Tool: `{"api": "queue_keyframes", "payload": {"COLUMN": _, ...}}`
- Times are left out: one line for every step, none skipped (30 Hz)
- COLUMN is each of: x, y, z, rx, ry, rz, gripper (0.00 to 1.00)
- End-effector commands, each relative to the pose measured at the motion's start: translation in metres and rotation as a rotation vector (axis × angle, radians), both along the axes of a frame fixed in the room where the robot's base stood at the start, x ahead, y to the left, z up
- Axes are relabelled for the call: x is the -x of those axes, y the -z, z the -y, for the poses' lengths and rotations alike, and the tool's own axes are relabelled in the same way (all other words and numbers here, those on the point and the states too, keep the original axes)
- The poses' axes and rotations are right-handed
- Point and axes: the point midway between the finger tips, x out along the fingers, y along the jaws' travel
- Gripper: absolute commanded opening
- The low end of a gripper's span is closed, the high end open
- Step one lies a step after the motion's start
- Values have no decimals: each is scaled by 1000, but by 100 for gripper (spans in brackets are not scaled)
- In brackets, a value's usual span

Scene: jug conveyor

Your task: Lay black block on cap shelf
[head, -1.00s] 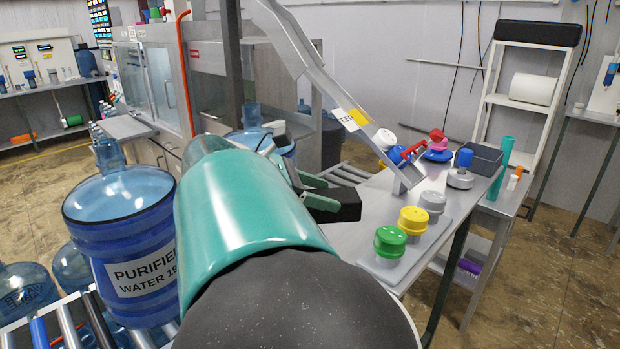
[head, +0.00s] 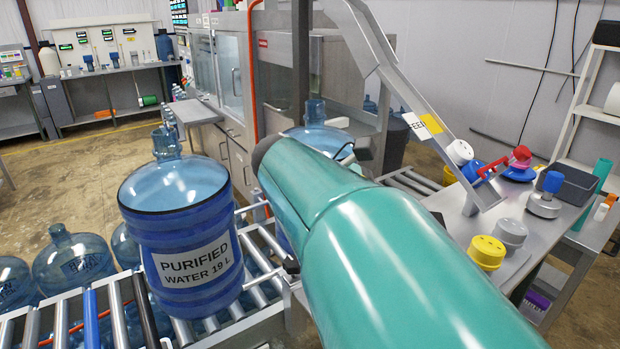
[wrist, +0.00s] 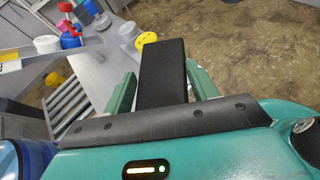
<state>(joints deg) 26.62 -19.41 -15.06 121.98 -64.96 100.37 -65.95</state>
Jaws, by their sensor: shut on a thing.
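In the wrist view a black block (wrist: 163,72) sits between the two green fingers of my gripper (wrist: 160,85), which is shut on it. The block sticks out past the fingertips, with the floor and a table edge behind it. A metal table (head: 455,205) with several coloured caps stands to the right, including a yellow cap (head: 487,252) and a grey cap (head: 511,233). I cannot tell which surface is the cap shelf.
A large blue water jug (head: 180,220) stands on the roller conveyor (head: 255,262) at left. A slanted metal chute (head: 395,75) comes down over the table. A grey bin (head: 570,185) and a white rack (head: 575,125) are at right. Open floor lies at far left.

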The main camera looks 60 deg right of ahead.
Motion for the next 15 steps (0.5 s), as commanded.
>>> {"api": "queue_keyframes", "payload": {"x": 0, "y": 2, "z": 3, "rx": 0, "ry": 2, "rz": -1, "gripper": 10}}
{"api": "queue_keyframes", "payload": {"x": 0, "y": 4, "z": 6, "rx": -1, "ry": 4, "rz": -2, "gripper": 10}}
{"api": "queue_keyframes", "payload": {"x": -2, "y": 7, "z": 12, "rx": -1, "ry": 3, "rz": -3, "gripper": 10}}
{"api": "queue_keyframes", "payload": {"x": -3, "y": 10, "z": 17, "rx": -2, "ry": 3, "rz": -3, "gripper": 10}}
{"api": "queue_keyframes", "payload": {"x": -5, "y": 12, "z": 23, "rx": -2, "ry": 4, "rz": -4, "gripper": 10}}
{"api": "queue_keyframes", "payload": {"x": -7, "y": 16, "z": 31, "rx": -1, "ry": 4, "rz": -4, "gripper": 10}}
{"api": "queue_keyframes", "payload": {"x": -8, "y": 19, "z": 37, "rx": -2, "ry": 4, "rz": -4, "gripper": 10}}
{"api": "queue_keyframes", "payload": {"x": -9, "y": 22, "z": 44, "rx": -2, "ry": 5, "rz": -4, "gripper": 10}}
{"api": "queue_keyframes", "payload": {"x": -11, "y": 26, "z": 52, "rx": -1, "ry": 5, "rz": -3, "gripper": 10}}
{"api": "queue_keyframes", "payload": {"x": -13, "y": 29, "z": 58, "rx": -1, "ry": 5, "rz": -3, "gripper": 10}}
{"api": "queue_keyframes", "payload": {"x": -14, "y": 32, "z": 64, "rx": -1, "ry": 5, "rz": -3, "gripper": 10}}
{"api": "queue_keyframes", "payload": {"x": -17, "y": 35, "z": 72, "rx": -1, "ry": 5, "rz": -3, "gripper": 10}}
{"api": "queue_keyframes", "payload": {"x": -18, "y": 38, "z": 79, "rx": 0, "ry": 4, "rz": -3, "gripper": 10}}
{"api": "queue_keyframes", "payload": {"x": -20, "y": 41, "z": 85, "rx": -1, "ry": 4, "rz": -5, "gripper": 10}}
{"api": "queue_keyframes", "payload": {"x": -21, "y": 50, "z": 90, "rx": -3, "ry": 3, "rz": -6, "gripper": 10}}
